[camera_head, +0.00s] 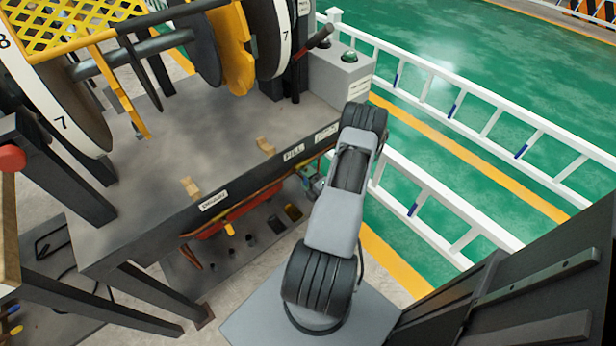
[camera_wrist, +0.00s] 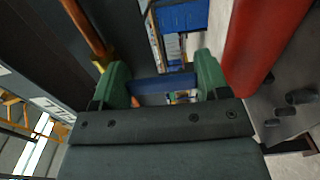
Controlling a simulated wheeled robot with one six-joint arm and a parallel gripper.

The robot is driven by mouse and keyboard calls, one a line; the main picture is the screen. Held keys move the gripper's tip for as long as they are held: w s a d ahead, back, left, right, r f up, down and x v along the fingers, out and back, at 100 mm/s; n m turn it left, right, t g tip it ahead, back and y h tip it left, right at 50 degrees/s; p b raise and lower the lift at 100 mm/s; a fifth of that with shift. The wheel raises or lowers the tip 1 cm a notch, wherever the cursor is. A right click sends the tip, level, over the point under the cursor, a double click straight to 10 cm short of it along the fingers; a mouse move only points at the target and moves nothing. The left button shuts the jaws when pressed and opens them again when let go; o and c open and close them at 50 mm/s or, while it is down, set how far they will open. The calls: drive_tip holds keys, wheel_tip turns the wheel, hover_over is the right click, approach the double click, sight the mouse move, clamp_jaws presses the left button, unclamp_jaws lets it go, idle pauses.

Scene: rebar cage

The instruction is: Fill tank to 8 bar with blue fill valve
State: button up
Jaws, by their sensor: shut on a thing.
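In the wrist view my gripper (camera_wrist: 163,72) has two green fingers. A blue bar (camera_wrist: 165,84), which looks like the blue fill valve's handle, lies across between them, and the gripper is shut on it. A "FILL" label (camera_head: 293,153) is on the bench's front edge. The red tank (camera_wrist: 265,45) fills the upper right of the wrist view; part of it shows under the bench in the head view (camera_head: 245,207). No pressure gauge reading can be read.
An orange pipe (camera_wrist: 88,30) runs close to the gripper's left. White railings (camera_head: 440,205) stand to the right, beside green floor.

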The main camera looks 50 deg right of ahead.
idle(0.4)
drive_tip(key=o, duration=1.3)
drive_tip(key=shift+s, duration=0.1)
drive_tip(key=s+a+p, duration=0.1)
drive_tip(key=s+a, duration=0.1)
drive_tip(key=s, duration=1.1)
drive_tip(key=shift+s, duration=0.25)
